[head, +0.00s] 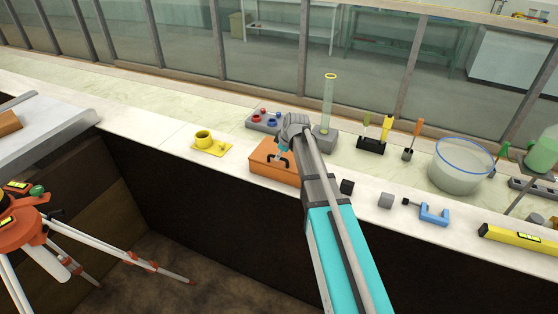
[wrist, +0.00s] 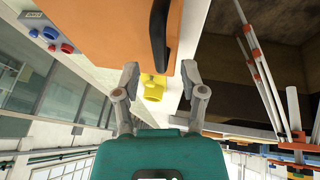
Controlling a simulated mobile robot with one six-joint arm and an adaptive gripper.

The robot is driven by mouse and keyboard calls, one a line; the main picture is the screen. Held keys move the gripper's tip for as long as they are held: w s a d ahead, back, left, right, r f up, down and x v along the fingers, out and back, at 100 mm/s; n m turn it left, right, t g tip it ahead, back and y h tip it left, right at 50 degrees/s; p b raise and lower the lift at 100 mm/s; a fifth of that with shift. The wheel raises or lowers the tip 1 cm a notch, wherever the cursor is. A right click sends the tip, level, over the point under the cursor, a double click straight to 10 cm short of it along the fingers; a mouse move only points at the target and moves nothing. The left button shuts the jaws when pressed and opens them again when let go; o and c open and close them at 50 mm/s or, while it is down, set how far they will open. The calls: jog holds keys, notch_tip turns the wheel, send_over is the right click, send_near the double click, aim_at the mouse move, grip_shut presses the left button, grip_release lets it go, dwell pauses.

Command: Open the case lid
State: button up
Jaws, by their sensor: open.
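The case is an orange box (head: 268,170) on the pale counter, and its lid looks shut. A black handle (head: 272,158) shows on it. My gripper (head: 284,146) is over the case at its far side, partly hidden by my own arm. In the wrist view the orange case (wrist: 105,25) fills the top, with the black handle (wrist: 160,35) near its right edge. My open gripper (wrist: 160,80) has its two fingers apart with nothing held. The fingertips are close to the case's edge; whether they touch it I cannot tell.
A yellow fitting (head: 206,142) stands left of the case. A block with red and blue knobs (head: 262,120) and a glass cylinder (head: 328,105) stand behind. The counter's front edge is close.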

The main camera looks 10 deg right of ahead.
jog(key=shift+b+x, duration=0.6)
jog(key=shift+x, duration=0.4)
grip_shut()
